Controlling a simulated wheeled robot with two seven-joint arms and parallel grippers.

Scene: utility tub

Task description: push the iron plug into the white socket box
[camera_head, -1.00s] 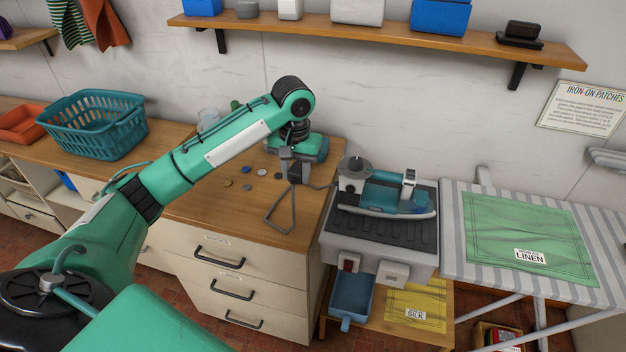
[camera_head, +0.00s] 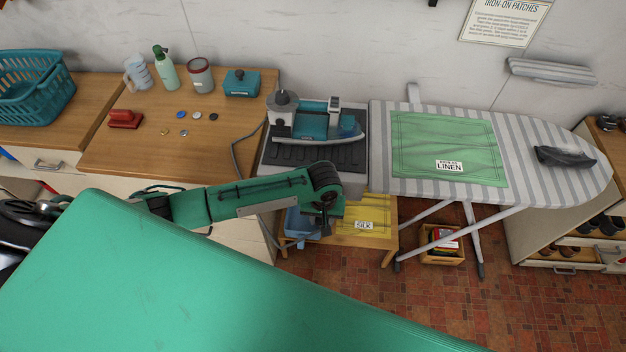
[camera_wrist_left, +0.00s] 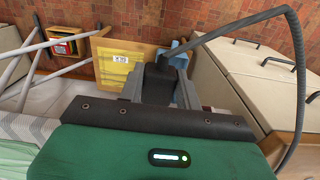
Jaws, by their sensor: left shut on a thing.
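My left gripper (camera_head: 326,226) is in front of the iron's stand (camera_head: 312,156), low beside its front face. In the left wrist view the gripper (camera_wrist_left: 158,76) is shut on the dark iron plug (camera_wrist_left: 157,86). The plug's cord (camera_wrist_left: 298,62) arcs up and to the right, then down. In the head view the cord (camera_head: 236,152) runs from the stand over the counter's right edge. The teal iron (camera_head: 311,126) rests on the stand. I cannot make out the white socket box; my left forearm and wrist cover much of the stand's front. My right gripper is out of view.
A striped ironing board (camera_head: 530,150) with a green linen cloth (camera_head: 440,140) stands to the right. Below are a blue container (camera_head: 297,226) and a yellow silk cloth (camera_head: 360,222) on a low table. Drawers (camera_wrist_left: 255,75) stand close by. The counter (camera_head: 150,165) holds small items.

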